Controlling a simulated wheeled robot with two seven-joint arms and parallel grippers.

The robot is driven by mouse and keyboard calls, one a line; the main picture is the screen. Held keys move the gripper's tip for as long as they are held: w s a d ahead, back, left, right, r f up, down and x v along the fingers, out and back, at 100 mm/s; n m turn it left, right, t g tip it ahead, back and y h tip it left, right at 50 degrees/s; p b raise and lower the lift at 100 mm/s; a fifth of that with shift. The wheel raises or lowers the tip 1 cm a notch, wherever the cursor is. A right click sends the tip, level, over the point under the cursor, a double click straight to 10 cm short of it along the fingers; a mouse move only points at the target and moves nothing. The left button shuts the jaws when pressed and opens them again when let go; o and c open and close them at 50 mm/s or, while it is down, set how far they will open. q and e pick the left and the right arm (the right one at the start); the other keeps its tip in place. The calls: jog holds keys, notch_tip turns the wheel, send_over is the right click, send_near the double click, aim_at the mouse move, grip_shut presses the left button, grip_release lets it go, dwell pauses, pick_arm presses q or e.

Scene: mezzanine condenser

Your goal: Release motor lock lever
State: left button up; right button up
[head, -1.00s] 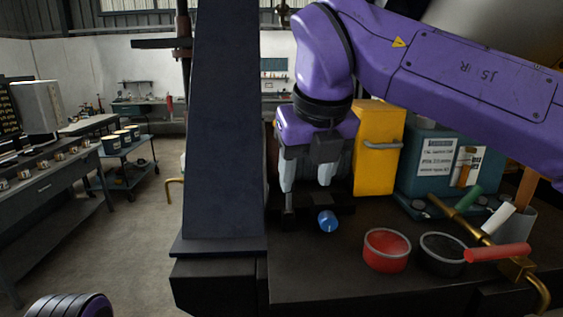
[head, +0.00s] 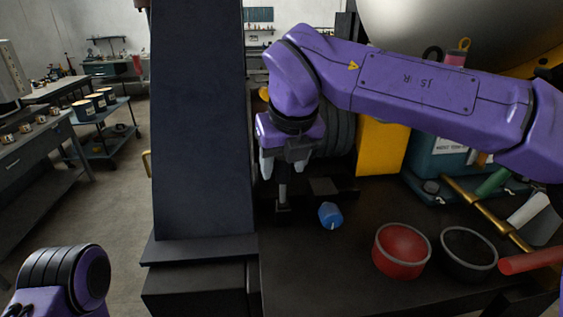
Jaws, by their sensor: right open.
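A short dark upright lever-like post (head: 283,193) stands on a small dark base on the black bench top; I cannot tell for certain that it is the motor lock lever. My right gripper (head: 283,167) points down at it, with its pale fingers apart on either side of the post's upper end. I cannot tell whether the fingers touch it. The post's top is hidden by the gripper. My left arm (head: 65,278) shows only as a purple and black part at the lower left; its gripper is out of view.
A blue knob (head: 330,215), a red bowl (head: 401,252) and a black bowl (head: 468,255) are on the bench. A red handle (head: 532,262) and brass pipe (head: 487,214) are at right. A tall dark column (head: 200,130) stands left of the gripper. A yellow box (head: 382,150) is behind.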

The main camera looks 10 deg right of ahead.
aim_at(281, 194)
jog(key=shift+x, duration=0.95)
jog(key=shift+s, duration=0.1)
grip_shut()
jog(key=shift+a, duration=0.15)
jog(key=shift+f, duration=0.1)
jog(key=s+t+b, duration=0.1)
jog(key=t+b, duration=0.1)
jog(key=b, duration=0.4)
jog(key=s+f+t+b, duration=0.1)
jog(key=s+t+b, duration=0.1)
jog(key=b, duration=0.4)
jog(key=s+f+t+b, duration=0.1)
jog(key=s+t+b, duration=0.1)
jog(key=b, duration=0.5)
jog(key=shift+f+t, duration=0.15)
jog(key=shift+t, duration=0.15)
jog(key=shift+b, duration=0.4)
